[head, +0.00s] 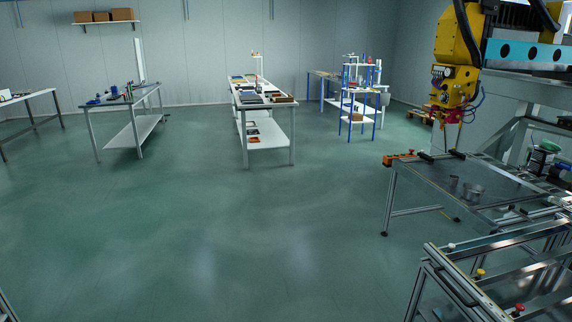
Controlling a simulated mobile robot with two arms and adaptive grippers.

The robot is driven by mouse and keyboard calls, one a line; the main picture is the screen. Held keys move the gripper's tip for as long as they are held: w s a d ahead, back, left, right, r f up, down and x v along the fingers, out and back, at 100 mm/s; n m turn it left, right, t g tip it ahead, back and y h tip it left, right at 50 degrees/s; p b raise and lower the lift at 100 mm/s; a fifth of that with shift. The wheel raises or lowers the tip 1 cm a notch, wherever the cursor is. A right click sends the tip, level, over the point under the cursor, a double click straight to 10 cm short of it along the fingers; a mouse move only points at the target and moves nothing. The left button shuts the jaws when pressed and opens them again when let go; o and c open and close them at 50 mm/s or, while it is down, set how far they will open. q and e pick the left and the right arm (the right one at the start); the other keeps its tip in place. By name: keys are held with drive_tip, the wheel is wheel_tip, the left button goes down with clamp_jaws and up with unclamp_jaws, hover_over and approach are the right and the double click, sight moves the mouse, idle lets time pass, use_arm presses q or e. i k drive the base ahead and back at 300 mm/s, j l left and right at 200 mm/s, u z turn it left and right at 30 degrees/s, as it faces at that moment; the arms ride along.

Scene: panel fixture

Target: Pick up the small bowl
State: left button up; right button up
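A small grey metal bowl-like container (473,191) sits on the dark top of a metal-framed table (425,172) at the right. A smaller grey upright object (453,183) stands just left of it; it is too small to tell what it is. I cannot tell for certain which one is the small bowl. Neither of my grippers is in view.
A yellow machine head (455,70) hangs above the table's back edge. A metal frame with coloured knobs (480,273) stands in front of the table. Workbenches, including a white one (268,139), stand farther back. The green floor (220,235) is clear in the middle.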

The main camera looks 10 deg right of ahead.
sight(472, 192)
drive_tip(key=i+l+z, duration=0.25)
drive_tip(key=i, duration=0.4)
drive_tip(key=i+z, duration=0.3)
drive_tip(key=i, duration=0.4)
drive_tip(key=i+j+z, duration=0.1)
drive_tip(key=i+z, duration=0.15)
drive_tip(key=i, duration=0.45)
drive_tip(key=i+j+z, duration=0.3)
drive_tip(key=i, duration=0.35)
drive_tip(key=l, duration=0.1)
